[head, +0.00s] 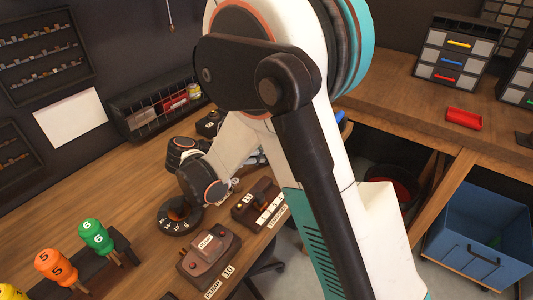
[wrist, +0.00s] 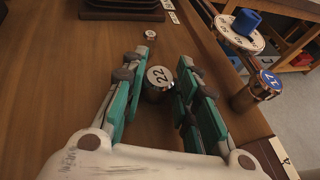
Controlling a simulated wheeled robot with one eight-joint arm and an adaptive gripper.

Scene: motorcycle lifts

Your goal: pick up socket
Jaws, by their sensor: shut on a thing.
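A dark cylindrical socket (wrist: 157,88) with a pale top marked 22 stands on the wooden workbench in the wrist view. My gripper (wrist: 158,78) has its two teal and grey fingers on either side of the socket and is shut on it. The socket's lower part is partly hidden, and I cannot tell whether it is clear of the bench. In the head view my arm covers much of the bench, and I cannot make out the socket there.
A smaller socket (wrist: 150,34) stands beyond. A blue-topped cylinder (wrist: 264,88) and a white dial (wrist: 240,34) with a blue knob are at right. The head view shows labelled boxes (head: 208,256), a black round dial (head: 178,220) and numbered green (head: 95,235) and orange (head: 54,266) handles.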

